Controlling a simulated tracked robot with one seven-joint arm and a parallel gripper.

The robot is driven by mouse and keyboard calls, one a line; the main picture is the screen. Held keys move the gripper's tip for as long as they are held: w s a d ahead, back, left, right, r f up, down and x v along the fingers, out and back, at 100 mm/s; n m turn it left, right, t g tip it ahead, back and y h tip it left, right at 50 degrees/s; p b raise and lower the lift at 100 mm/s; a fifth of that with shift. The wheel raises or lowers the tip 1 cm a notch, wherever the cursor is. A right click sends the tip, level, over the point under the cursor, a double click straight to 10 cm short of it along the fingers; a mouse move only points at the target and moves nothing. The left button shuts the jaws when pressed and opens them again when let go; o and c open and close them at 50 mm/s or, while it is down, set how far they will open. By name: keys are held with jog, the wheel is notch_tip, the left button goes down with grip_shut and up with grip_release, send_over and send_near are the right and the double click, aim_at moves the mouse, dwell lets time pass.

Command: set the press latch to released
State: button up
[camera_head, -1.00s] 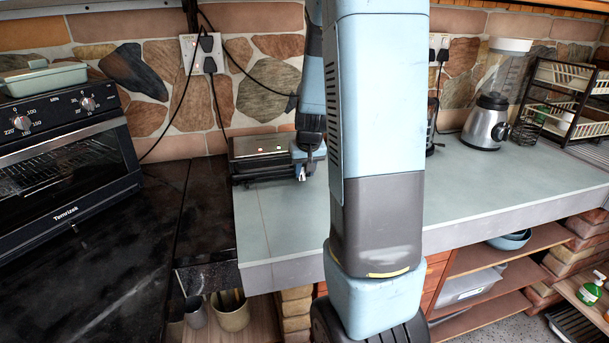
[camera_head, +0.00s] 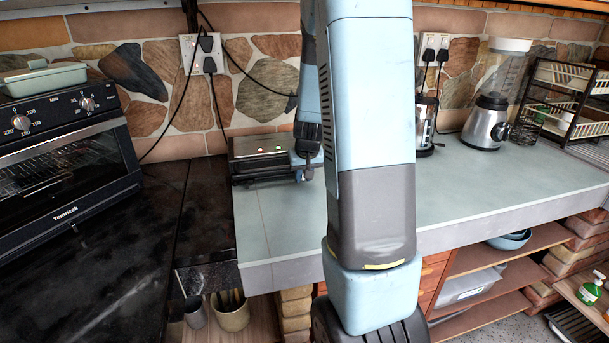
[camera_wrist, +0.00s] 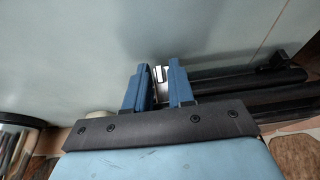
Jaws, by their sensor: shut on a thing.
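The press (camera_head: 262,146), a dark contact grill with a metallic top and small red and green lights, sits against the back wall on the counter. In the wrist view its black bars (camera_wrist: 265,82) run off to the right. My gripper (camera_wrist: 161,82) is at the press's front right end, its two blue fingers either side of a small silver and dark piece, apparently the press latch (camera_wrist: 160,74). The fingers are shut on it and hide part of it. In the head view my arm covers the area right of the press, and the latch cannot be made out.
A black oven (camera_head: 60,165) stands at the left on a dark counter. A metal appliance (camera_head: 424,127), a blender (camera_head: 489,105) and a dish rack (camera_head: 570,100) stand to the right. The pale counter (camera_head: 480,185) between is clear. Power cords hang on the wall behind the press.

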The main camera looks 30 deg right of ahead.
grip_shut()
jog(key=shift+r+g+y, duration=0.2)
jog(key=shift+r+g, duration=0.1)
jog(key=shift+g, duration=0.45)
jog(key=shift+r+g+y, duration=0.2)
jog(key=shift+r+g, duration=0.1)
jog(key=shift+g, duration=0.45)
jog(key=o, duration=0.6)
grip_release()
jog(key=shift+r, duration=0.1)
jog(key=r, duration=0.4)
jog(key=s+r, duration=0.1)
jog(key=r, duration=0.8)
jog(key=shift+s+a+r, duration=0.2)
jog(key=shift+a, duration=0.05)
